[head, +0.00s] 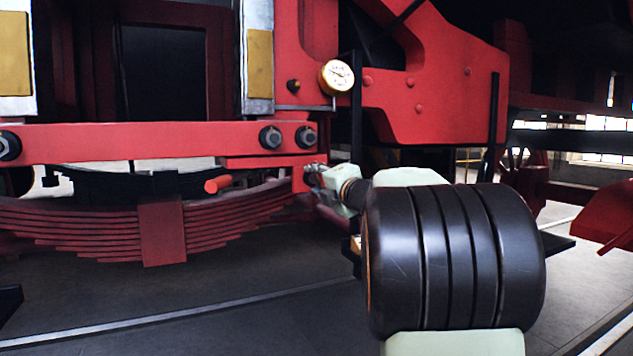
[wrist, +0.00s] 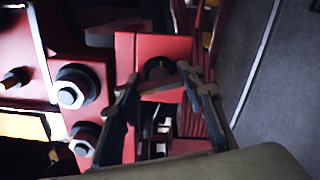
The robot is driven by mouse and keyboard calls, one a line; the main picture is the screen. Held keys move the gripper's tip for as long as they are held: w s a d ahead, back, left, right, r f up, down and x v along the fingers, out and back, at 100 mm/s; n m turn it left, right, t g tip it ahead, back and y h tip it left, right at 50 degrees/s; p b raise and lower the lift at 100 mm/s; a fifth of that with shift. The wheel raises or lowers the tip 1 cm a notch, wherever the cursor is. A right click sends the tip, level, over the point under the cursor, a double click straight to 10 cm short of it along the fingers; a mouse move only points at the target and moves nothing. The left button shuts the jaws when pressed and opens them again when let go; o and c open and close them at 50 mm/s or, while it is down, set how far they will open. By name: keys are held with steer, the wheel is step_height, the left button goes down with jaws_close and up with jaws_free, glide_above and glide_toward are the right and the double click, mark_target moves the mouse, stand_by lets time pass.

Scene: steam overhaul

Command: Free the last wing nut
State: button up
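My gripper (head: 314,172) is at the right end of the red beam, just below its two right hex bolts. In the wrist view my gripper (wrist: 159,79) has its two dark fingers apart with a clear gap between them. Beyond the fingertips is a red block (wrist: 170,47) with a dark round part (wrist: 157,68) on it. I cannot tell whether this round part is the wing nut. No wing nut shape is clear in either view.
Two large hex bolts (head: 270,137) stick out from the red beam (head: 150,143) close to my gripper. A brass-rimmed gauge (head: 337,77) is above. A red leaf spring (head: 90,225) and a red-orange rod end (head: 217,184) lie to the left. The floor (head: 240,300) in front is clear.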

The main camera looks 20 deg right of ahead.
steer(key=o, duration=0.5)
steer(key=shift+s, duration=0.1)
steer(key=s, duration=1.1)
steer(key=shift+s+d, duration=0.25)
steer(key=shift+s, duration=0.15)
steer(key=shift+d, duration=0.1)
